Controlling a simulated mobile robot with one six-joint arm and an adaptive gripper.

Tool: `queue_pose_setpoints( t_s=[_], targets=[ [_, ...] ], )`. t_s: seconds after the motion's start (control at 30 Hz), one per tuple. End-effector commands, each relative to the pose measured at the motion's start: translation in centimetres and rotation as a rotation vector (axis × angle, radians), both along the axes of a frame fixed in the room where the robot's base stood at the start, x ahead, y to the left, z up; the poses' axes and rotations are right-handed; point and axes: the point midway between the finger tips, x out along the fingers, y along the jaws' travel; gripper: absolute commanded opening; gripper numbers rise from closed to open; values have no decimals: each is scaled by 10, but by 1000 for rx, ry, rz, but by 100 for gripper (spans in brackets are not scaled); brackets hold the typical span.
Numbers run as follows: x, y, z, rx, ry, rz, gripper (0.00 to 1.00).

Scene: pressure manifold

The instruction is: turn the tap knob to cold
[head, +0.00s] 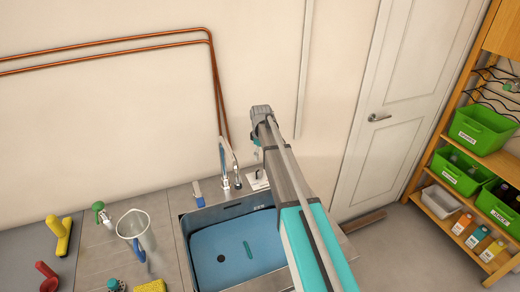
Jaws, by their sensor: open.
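The tap (224,163) is a shiny metal spout at the back edge of the blue sink (235,247), left of my arm. A small upright metal part (237,180) stands beside its base; I cannot tell whether this is the knob. A small pale plate (258,181) lies right of the tap, partly behind my arm, its markings too small to read. My grey and teal arm reaches up from the lower right, in front of the sink's right side. My gripper is hidden behind the arm, so its place relative to the knob does not show.
Copper pipes (215,80) run down the wall behind. A shelf with green bins (482,128) stands right.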

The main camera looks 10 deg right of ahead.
Motion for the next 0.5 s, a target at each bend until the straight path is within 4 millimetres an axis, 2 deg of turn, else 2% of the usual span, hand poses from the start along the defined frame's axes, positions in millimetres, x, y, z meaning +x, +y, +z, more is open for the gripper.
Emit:
queue_pose_setpoints(
  t_s=[0.03, 0.5],
  targets=[
    [-11, 0, 0, 0, 0, -18, 88],
    [-77, 0, 1, 0, 0, -208, 88]
  ],
)
